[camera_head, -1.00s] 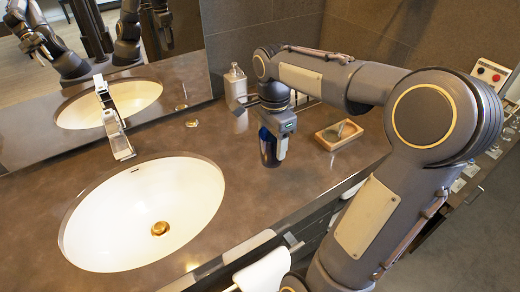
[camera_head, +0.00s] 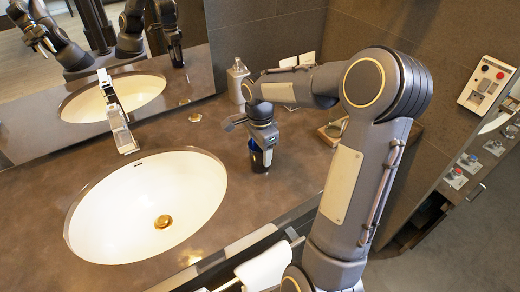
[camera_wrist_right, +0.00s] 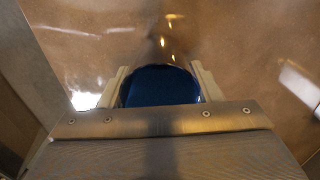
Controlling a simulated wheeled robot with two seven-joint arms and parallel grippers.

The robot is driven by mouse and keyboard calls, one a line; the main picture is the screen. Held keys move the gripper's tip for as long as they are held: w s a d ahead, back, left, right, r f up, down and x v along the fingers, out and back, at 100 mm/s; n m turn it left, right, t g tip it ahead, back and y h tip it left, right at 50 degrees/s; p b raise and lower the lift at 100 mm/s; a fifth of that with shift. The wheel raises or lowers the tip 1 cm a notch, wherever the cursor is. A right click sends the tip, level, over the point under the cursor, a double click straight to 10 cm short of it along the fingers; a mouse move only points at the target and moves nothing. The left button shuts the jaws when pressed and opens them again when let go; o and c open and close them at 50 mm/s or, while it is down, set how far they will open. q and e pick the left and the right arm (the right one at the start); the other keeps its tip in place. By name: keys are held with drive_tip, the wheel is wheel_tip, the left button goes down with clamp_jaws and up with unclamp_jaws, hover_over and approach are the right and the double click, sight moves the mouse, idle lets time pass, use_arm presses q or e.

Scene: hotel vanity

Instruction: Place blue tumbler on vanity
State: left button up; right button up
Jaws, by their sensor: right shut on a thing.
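The blue tumbler (camera_head: 259,159) is upright over the brown vanity top (camera_head: 215,130), right of the sink. Its base looks at or very near the surface; I cannot tell whether it touches. My right gripper (camera_head: 264,142) is shut on the tumbler from above. In the right wrist view the tumbler's dark blue round shape (camera_wrist_right: 160,86) sits between the two fingers of my right gripper (camera_wrist_right: 160,90). The gripper and arm hide part of the tumbler. My left gripper is not in view, except possibly as a reflection in the mirror.
The white sink (camera_head: 145,205) with a chrome faucet (camera_head: 118,115) lies to the left. A bottle (camera_head: 238,80) stands behind the gripper. A soap dish (camera_head: 333,132) is to the right, partly behind my arm. A white towel (camera_head: 264,270) hangs at the front edge.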

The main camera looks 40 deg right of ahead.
drive_tip(key=shift+f, duration=0.15)
drive_tip(key=o, duration=1.1)
wheel_tip(320, 180, up, 11)
drive_tip(key=s+a+r+n+t, duration=0.1)
drive_tip(key=s+a+r+n, duration=0.2)
drive_tip(key=s+n, duration=0.1)
drive_tip(key=s+a+f+n+t+y, duration=0.1)
drive_tip(key=s+a+f+n, duration=0.1)
drive_tip(key=s+a+n, duration=0.2)
drive_tip(key=s+a+f+n+t+y, duration=0.1)
drive_tip(key=s+a+f+n+t, duration=0.1)
drive_tip(key=s+a+n, duration=0.2)
drive_tip(key=s+a+f+n+t+y, duration=0.1)
drive_tip(key=s+a+f+n, duration=0.1)
drive_tip(key=s+a+n, duration=0.2)
drive_tip(key=shift+s+a+f+n+t+y, duration=0.15)
drive_tip(key=shift+s+n, duration=0.1)
drive_tip(key=shift+s, duration=0.3)
drive_tip(key=shift+s+n+t+y, duration=0.1)
drive_tip(key=shift+s+n, duration=0.2)
drive_tip(key=shift+s, duration=0.3)
drive_tip(key=shift+s+a+f+n+t+y, duration=0.15)
drive_tip(key=shift+s+n, duration=0.1)
drive_tip(key=shift+s, duration=0.3)
drive_tip(key=shift+r, duration=0.1)
